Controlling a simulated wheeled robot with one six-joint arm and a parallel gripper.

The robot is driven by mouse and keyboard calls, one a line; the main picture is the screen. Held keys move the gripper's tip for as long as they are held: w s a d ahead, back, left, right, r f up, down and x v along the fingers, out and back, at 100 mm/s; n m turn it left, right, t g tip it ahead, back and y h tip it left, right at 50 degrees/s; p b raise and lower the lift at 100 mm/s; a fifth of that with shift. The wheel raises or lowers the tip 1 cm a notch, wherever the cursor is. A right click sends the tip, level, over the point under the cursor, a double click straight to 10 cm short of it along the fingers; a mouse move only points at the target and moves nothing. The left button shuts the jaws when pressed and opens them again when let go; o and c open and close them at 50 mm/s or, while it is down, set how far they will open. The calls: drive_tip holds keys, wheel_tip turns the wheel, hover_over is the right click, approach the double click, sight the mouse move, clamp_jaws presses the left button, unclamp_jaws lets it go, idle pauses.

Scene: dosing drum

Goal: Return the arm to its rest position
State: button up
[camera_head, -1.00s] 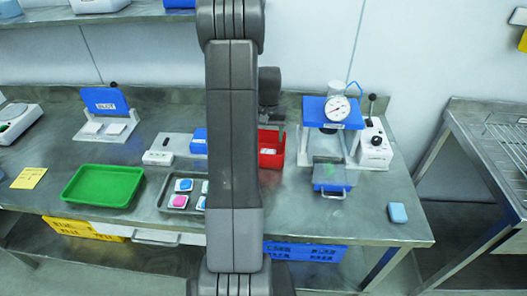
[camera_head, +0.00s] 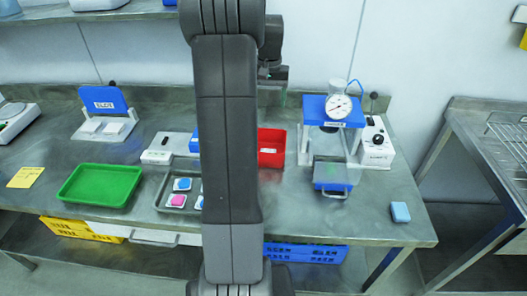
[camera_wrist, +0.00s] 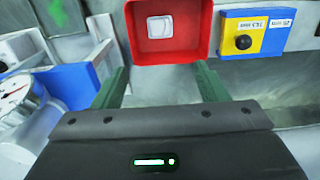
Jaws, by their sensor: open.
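My arm (camera_head: 228,150) stands upright across the middle of the head view and hides part of the bench. My gripper (camera_head: 277,97) shows beside the arm's upper part, raised above the bench. In the wrist view my gripper (camera_wrist: 162,80) has its two green fingers spread apart, with nothing between them. A red bin (camera_head: 271,146) stands on the bench below the gripper. In the wrist view the red bin (camera_wrist: 205,52) lies beyond the fingertips, with a white square piece (camera_wrist: 160,27) inside.
A blue press with a gauge (camera_head: 332,110) and a white control box (camera_head: 377,148) stand right of the red bin. A green tray (camera_head: 100,186) and a grey tray with coloured pieces (camera_head: 166,203) are at left. A light-blue block (camera_head: 400,212) lies near the right front corner.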

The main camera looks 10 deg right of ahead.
drive_tip(key=shift+r, duration=0.2)
wheel_tip(320, 180, down, 14)
drive_tip(key=shift+s+f+p, duration=0.1)
drive_tip(key=shift+p, duration=1.05)
wheel_tip(320, 180, up, 4)
drive_tip(key=shift+r+p, duration=0.25)
drive_tip(key=shift+p, duration=0.85)
